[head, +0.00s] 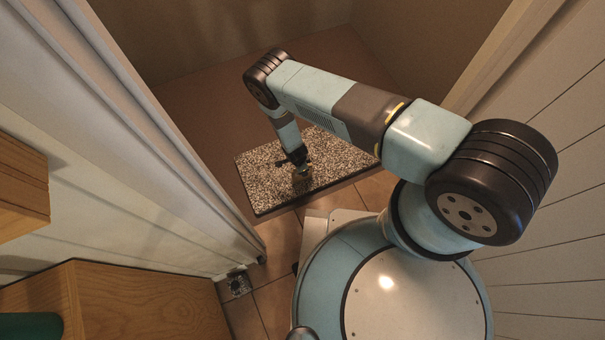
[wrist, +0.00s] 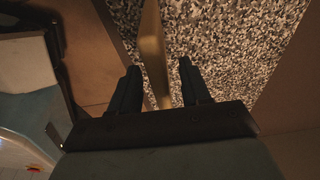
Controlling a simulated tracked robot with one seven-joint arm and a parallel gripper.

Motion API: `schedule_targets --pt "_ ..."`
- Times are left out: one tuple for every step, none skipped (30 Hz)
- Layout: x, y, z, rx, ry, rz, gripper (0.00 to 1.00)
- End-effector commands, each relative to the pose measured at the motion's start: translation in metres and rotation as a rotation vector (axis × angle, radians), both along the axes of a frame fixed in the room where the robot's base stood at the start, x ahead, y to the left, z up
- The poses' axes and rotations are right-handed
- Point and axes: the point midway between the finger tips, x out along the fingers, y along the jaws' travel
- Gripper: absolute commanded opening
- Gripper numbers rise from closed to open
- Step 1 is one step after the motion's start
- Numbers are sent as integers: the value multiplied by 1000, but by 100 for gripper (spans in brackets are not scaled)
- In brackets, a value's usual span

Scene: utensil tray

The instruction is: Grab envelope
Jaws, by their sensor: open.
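A thin tan upright strip, seemingly the envelope seen edge-on (wrist: 152,45), stands between my fingers in the wrist view. My gripper (wrist: 158,68) is open, with one dark finger on each side of it and a visible gap to both. The strip's lower end passes down behind the gripper body. In the head view my gripper (head: 300,162) points down over the speckled mat (head: 265,192). The envelope is too small and shaded there to make out clearly.
The mat lies on a brown floor in a doorway, with tiles (head: 283,238) in front of it. A white door frame (head: 165,150) stands on the left and a panelled wall (head: 560,110) on the right. Wooden furniture (head: 120,300) is at lower left.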

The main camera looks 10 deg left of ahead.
Motion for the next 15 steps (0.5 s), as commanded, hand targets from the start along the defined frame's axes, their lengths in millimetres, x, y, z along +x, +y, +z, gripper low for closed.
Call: schedule_targets --pt "0 0 -1 0 0 0 47" --pt "0 0 -1 0 0 -1 47" --pt "0 0 -1 0 0 -1 47" --pt "0 0 -1 0 0 -1 47" --pt "0 0 -1 0 0 -1 47" --pt "0 0 -1 0 0 -1 47" --pt "0 0 -1 0 0 -1 47" --pt "0 0 -1 0 0 -1 47" --pt "0 0 -1 0 0 -1 47" --pt "0 0 -1 0 0 -1 47" --pt "0 0 -1 0 0 -1 47" --pt "0 0 -1 0 0 -1 43" --pt "0 0 -1 0 0 -1 40" --pt "0 0 -1 0 0 -1 37" --pt "0 0 -1 0 0 -1 33"
